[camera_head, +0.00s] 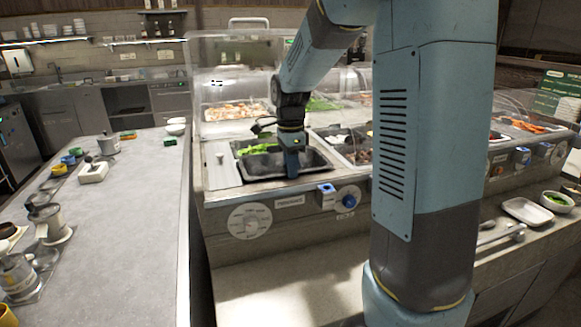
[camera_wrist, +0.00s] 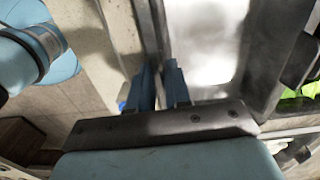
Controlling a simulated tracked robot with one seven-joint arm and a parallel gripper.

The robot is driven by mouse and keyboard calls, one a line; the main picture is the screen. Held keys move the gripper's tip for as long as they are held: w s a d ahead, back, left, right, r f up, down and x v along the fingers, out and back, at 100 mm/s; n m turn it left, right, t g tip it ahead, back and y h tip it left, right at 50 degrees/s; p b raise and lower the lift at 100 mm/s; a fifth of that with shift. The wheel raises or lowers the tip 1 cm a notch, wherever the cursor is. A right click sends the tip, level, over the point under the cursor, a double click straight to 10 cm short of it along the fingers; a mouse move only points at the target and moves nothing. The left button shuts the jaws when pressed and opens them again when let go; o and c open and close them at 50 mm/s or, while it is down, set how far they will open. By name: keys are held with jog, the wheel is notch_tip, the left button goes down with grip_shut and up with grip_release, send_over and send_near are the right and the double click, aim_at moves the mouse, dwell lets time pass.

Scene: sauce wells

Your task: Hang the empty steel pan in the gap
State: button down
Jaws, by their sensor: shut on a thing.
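The empty steel pan (camera_head: 260,167) is at the front of the left serving counter, its dark inside bare. My gripper (camera_head: 291,168) is shut on the pan's front rim, pointing down. In the wrist view, the two blue fingers (camera_wrist: 161,78) pinch the rim, and the pan's bright, empty inside (camera_wrist: 207,45) lies beside them. The pan looks about level with the counter top, in or just over the opening. I cannot tell whether its rim rests on the edges. My gripper hides part of the front rim.
A pan of green leaves (camera_head: 258,149) sits just behind. A clear guard (camera_head: 224,62) stands over the counter, with more food pans to the right. Knobs (camera_head: 348,197) line the front panel. A long worktop (camera_head: 130,220) at left holds cups and pots.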

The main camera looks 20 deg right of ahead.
jog(key=shift+s+a+f, duration=0.15)
jog(key=shift+s+f, duration=0.15)
jog(key=shift+f, duration=0.3)
dwell(0.6)
jog(key=c, duration=1)
grip_release()
jog(key=r, duration=0.9)
jog(key=w+r, duration=0.1)
jog(key=r, duration=0.4)
jog(key=shift+r, duration=0.35)
jog(key=s+n+t, duration=0.2)
jog(key=s+n, duration=0.4)
jog(key=s, duration=0.2)
jog(key=s+f+n+t, duration=0.1)
jog(key=s+n+t, duration=0.1)
jog(key=s+n, duration=0.3)
jog(key=s+f+n+t, duration=0.1)
jog(key=s+n, duration=0.5)
jog(key=s, duration=0.5)
jog(key=shift+s+f+n+t, duration=0.15)
jog(key=shift+s+n+t, duration=0.15)
jog(key=shift+s+t, duration=0.1)
jog(key=shift+s+f, duration=0.2)
